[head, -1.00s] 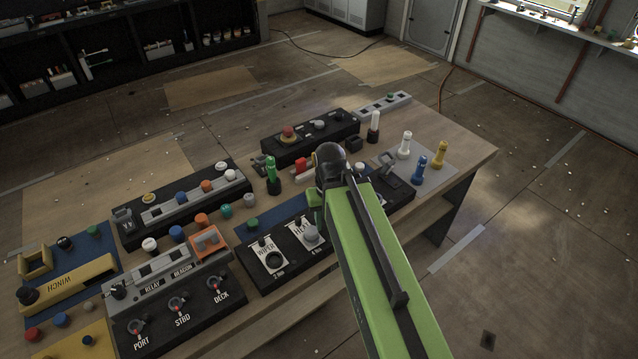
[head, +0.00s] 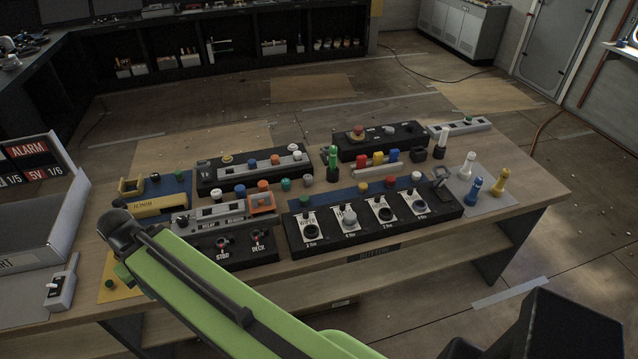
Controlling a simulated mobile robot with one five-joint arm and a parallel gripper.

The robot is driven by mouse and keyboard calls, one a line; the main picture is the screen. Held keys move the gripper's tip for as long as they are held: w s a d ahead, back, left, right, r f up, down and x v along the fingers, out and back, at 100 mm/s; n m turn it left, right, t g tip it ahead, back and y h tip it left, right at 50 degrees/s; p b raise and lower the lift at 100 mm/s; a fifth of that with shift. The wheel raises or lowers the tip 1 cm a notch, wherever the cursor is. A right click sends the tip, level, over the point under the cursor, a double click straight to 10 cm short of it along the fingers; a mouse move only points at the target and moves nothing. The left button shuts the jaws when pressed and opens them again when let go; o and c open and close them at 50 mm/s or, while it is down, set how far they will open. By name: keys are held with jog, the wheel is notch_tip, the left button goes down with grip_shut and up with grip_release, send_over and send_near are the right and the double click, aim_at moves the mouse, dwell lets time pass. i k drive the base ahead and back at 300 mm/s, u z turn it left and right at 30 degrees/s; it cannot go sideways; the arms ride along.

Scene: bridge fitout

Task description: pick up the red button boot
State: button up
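I cannot tell for sure which red piece is the red button boot. Another small red cap (head: 415,177) is nearer, behind the black four-socket panel. My arm reaches to the bench's left side. Its dark end (head: 122,236) is above the front left, well apart from both red caps. My fingers are hidden, so I cannot see whether they are open or hold anything.
A red mushroom button (head: 358,132) sits on the black box behind. White, blue and yellow upright handles (head: 476,188) stand at the right. The yellow winch box (head: 155,205) and a grey ALARM bin (head: 40,215) are at the left. The floor right of the bench is clear.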

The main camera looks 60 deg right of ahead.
aim_at(389, 181)
jog(key=u, duration=1.55)
jog(key=k, duration=1.7)
jog(key=z, duration=1.35)
jog(key=i, duration=1.05)
jog(key=u, duration=0.15)
